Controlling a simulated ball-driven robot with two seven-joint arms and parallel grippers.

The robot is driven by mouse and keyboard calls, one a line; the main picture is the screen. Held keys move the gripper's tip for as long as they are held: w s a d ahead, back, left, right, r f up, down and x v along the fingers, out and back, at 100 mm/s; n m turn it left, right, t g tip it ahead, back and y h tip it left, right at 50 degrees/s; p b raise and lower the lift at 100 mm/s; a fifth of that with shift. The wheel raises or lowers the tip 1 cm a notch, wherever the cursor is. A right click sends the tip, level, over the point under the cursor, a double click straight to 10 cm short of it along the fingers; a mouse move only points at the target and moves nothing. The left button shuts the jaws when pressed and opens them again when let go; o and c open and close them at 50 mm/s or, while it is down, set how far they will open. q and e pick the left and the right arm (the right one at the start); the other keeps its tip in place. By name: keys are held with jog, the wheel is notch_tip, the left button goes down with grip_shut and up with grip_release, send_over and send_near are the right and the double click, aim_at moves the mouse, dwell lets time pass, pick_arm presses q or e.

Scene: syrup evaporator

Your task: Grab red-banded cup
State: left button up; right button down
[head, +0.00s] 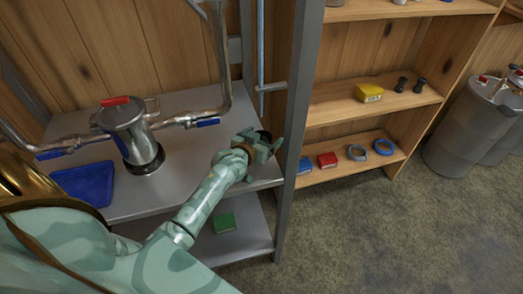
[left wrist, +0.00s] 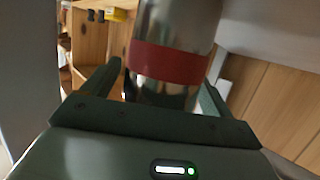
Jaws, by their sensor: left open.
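The red-banded cup (left wrist: 172,66) is a shiny metal cylinder with a wide red band, seen close up in the left wrist view. It stands between the two fingers of my left gripper (left wrist: 160,85), which are open on either side of it. Its top is cut off by the frame. In the head view my left gripper (head: 262,148) is over the right end of the grey metal shelf, near the upright post. The cup cannot be made out there, as the gripper hides it. My right gripper is not in view.
A metal filter canister (head: 128,135) with pipes and a blue tray (head: 82,184) are on the shelf's left side. A grey post (head: 300,130) stands just right of my gripper. A green box (head: 224,222) is on the lower shelf. Wooden shelves (head: 395,105) stand beyond the post.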

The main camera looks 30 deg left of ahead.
pick_arm(q)
jog(key=shift+w+f, duration=0.15)
jog(key=shift+w, duration=0.15)
jog(key=c, duration=1.2)
jog(key=shift+r, duration=0.3)
